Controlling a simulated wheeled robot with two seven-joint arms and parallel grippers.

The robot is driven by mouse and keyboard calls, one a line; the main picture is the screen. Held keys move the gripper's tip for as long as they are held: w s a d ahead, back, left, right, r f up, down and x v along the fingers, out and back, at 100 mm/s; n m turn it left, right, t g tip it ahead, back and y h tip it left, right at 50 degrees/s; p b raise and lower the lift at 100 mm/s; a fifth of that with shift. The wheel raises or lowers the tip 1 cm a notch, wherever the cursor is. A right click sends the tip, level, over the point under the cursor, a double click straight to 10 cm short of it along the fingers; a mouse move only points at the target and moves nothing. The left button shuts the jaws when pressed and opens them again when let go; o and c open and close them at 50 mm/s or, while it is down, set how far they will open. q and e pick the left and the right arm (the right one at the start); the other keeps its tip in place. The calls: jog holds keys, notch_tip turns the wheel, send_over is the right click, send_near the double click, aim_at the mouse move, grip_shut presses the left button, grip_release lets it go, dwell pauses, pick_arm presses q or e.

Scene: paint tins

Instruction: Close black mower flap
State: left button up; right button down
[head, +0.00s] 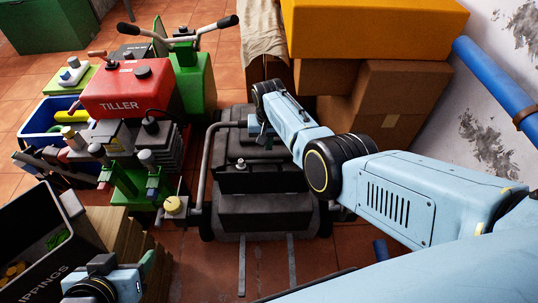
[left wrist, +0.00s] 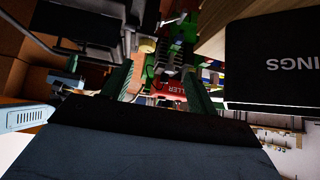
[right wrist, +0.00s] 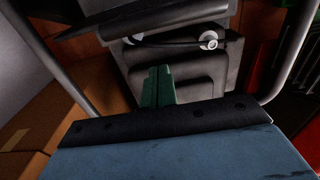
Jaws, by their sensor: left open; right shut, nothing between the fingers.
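The black mower (head: 262,210) stands in the middle of the head view with its bent tube handle around it. Its dark panels blend together, so I cannot tell surely which is the flap or how far it stands open. In the right wrist view a dark panel edge (right wrist: 125,18) juts out above the mower's stepped grey body (right wrist: 200,80). My right gripper (head: 263,137) is over the mower's far part; its green fingers (right wrist: 158,88) are shut and empty, pointing at the body. My left gripper (left wrist: 158,88) is open and empty, low at the left in the head view.
A red tiller (head: 125,90) and a green machine (head: 195,80) stand at the left. A black clippings bin (head: 30,240) is beside my left gripper. Cardboard boxes (head: 400,90) and a yellow box (head: 375,25) stand behind my right arm. The mower's tube handle (head: 203,165) surrounds its body.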

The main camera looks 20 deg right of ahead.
pick_arm(q)
jog(key=shift+s+a+f+g+y+p, duration=0.2)
jog(key=shift+s+a+f+g, duration=0.2)
jog(key=shift+s, duration=0.35)
jog(key=shift+s+a+f+g+y+p, duration=0.1)
jog(key=shift+s+a+f+g+p, duration=0.2)
jog(key=shift+s+g, duration=0.35)
jog(key=shift+s+a+f+g+y+p, duration=0.15)
jog(key=shift+s+f+g, duration=0.25)
jog(key=shift+s, duration=0.4)
pick_arm(e)
jog(key=shift+s+a, duration=0.25)
jog(key=shift+s, duration=0.7)
jog(key=shift+s+a, duration=0.25)
jog(key=shift+s, duration=0.65)
pick_arm(q)
jog(key=shift+s, duration=0.1)
